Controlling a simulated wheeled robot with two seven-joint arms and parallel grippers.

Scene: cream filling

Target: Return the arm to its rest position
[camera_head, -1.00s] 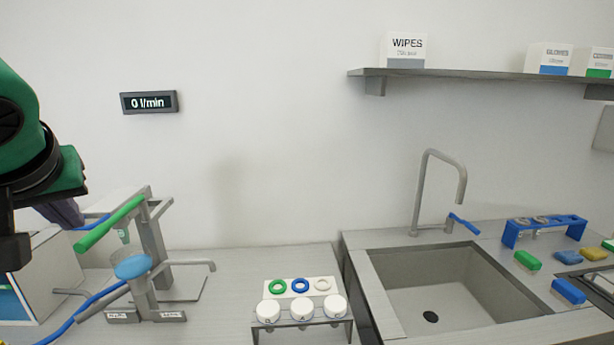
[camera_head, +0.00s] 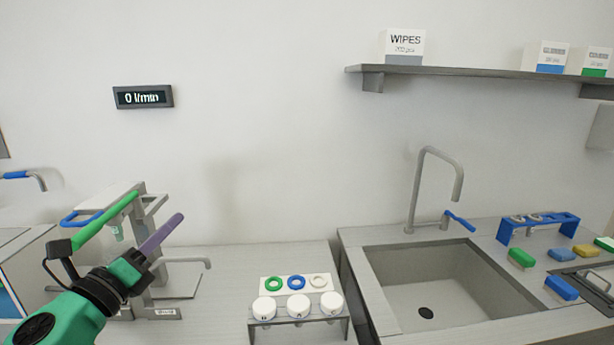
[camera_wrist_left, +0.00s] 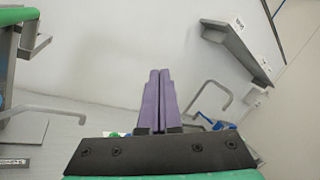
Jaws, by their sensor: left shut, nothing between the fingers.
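My left gripper (camera_head: 163,232) has purple fingers and a green and black wrist, and it comes in from the lower left in the head view. It is in front of the grey filling stand (camera_head: 155,212) with the green handle (camera_head: 105,222). In the left wrist view its fingers (camera_wrist_left: 159,100) are together with nothing between them, pointing toward the wall. The gripper hides part of the stand and whatever is behind it. My right gripper is not in view.
A rack of white-lidded jars (camera_head: 298,308) stands on the counter, with green, blue and white rings (camera_head: 297,283) behind it. To the right are a sink (camera_head: 430,290) and tap (camera_head: 440,180). A shelf (camera_head: 480,74) holds boxes. A display (camera_head: 143,97) reads 0 l/min.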

